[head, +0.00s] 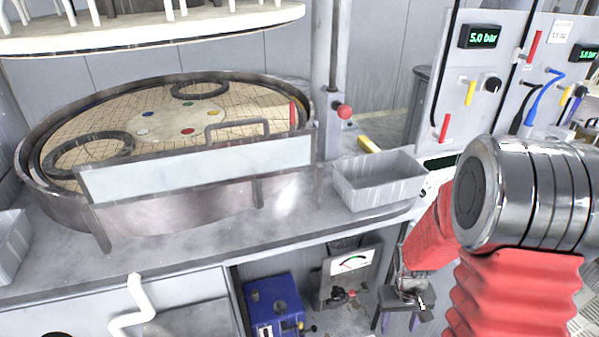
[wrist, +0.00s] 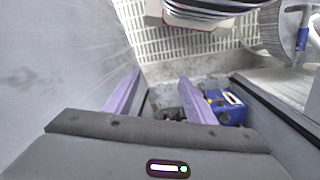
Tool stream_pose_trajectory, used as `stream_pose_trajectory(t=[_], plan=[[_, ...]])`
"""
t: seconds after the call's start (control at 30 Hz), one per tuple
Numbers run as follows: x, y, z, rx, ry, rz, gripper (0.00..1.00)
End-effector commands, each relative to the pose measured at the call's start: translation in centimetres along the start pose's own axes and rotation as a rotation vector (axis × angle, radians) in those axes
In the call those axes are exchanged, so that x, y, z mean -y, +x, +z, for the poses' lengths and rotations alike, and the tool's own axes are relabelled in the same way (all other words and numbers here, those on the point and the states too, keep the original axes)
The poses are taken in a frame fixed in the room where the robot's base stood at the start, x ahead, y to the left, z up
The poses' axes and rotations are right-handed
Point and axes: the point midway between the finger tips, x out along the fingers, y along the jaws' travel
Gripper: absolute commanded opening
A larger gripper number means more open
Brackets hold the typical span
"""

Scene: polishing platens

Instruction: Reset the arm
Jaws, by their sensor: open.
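My gripper (wrist: 160,90) is open, its two purple fingers apart with nothing held between them in the wrist view. In the head view my gripper (head: 396,320) hangs low at the front of the bench, below the grey bin and right of the gauge box. My red-sleeved arm with its chrome joint fills the right of the head view and bends down to the gripper. In the wrist view the fingers point toward the under-bench space, and a blue box (wrist: 230,108) shows beyond the right finger.
The round polishing platen (head: 165,125) with rings stands behind a clear guard (head: 200,168). A grey bin (head: 380,182) sits at the bench's right end. The gauge box (head: 347,275) and blue box (head: 274,303) stand below. A valve panel (head: 478,80) is at right. Grating floor (wrist: 185,55) shows ahead.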

Motion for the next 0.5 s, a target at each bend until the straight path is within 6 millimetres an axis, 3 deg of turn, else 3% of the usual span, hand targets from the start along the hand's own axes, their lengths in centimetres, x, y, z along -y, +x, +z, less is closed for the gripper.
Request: stream_pose_trajectory(t=[0.1,0.5], plan=[[0.5,-2.8,0.9,-0.001,0.017,-0.001,0.50],[2.4,-10.6,4.6,-0.011,0.064,-0.015,0.50]])
